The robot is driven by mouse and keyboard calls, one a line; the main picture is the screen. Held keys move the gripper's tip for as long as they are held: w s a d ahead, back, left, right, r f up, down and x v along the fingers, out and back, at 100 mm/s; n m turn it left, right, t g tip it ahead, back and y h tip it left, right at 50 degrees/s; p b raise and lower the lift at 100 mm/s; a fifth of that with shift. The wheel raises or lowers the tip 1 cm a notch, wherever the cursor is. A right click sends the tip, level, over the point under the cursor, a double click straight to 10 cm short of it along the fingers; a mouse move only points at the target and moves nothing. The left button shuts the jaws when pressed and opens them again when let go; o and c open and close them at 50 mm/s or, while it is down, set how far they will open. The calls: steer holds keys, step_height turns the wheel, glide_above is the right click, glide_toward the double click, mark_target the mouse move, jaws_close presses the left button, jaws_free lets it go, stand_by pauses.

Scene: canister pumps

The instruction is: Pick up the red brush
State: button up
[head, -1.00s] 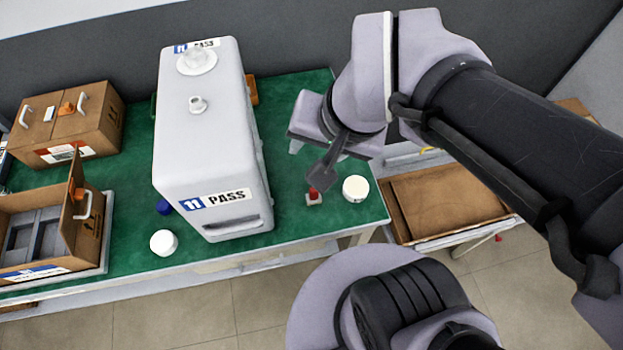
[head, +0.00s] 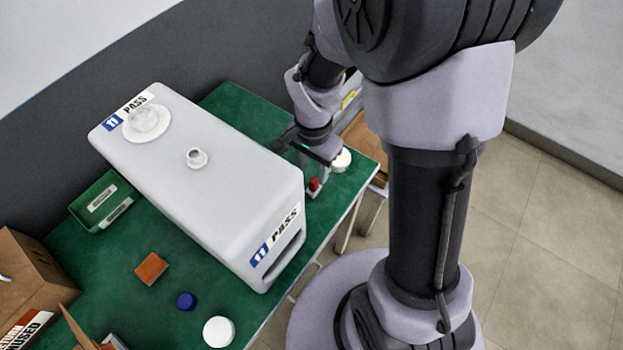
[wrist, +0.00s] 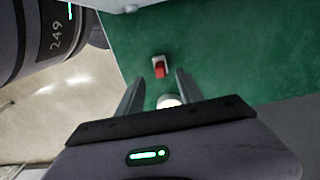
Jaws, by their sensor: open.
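The red brush (head: 314,185) is a small red piece on a pale base. It stands on the green table top near the right end, beside the large white canister. The brush also shows in the wrist view (wrist: 159,68), just beyond the fingertips and roughly between their lines. My gripper (wrist: 160,78) is open with nothing held between its fingers. In the head view my gripper (head: 308,160) is close to the brush, and my wrist partly hides the fingers. I cannot tell its exact height above the table.
The large white canister (head: 205,180) marked "11 PASS" stands left of my gripper. A white round lid (head: 341,159) is close by on the right; it shows between the fingers (wrist: 168,101). A blue cap (head: 186,301), an orange block (head: 151,268) and a green bin (head: 104,203) lie farther left.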

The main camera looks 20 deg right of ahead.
mark_target(314, 180)
steer(key=f+b, duration=0.2)
steer(key=f, duration=0.2)
steer(key=f+b, duration=0.1)
steer(key=f, duration=0.3)
steer(key=shift+w+d+b, duration=0.15)
steer(key=shift+d+b, duration=0.05)
steer(key=shift+b, duration=0.15)
steer(key=shift+r, duration=0.15)
jaws_close()
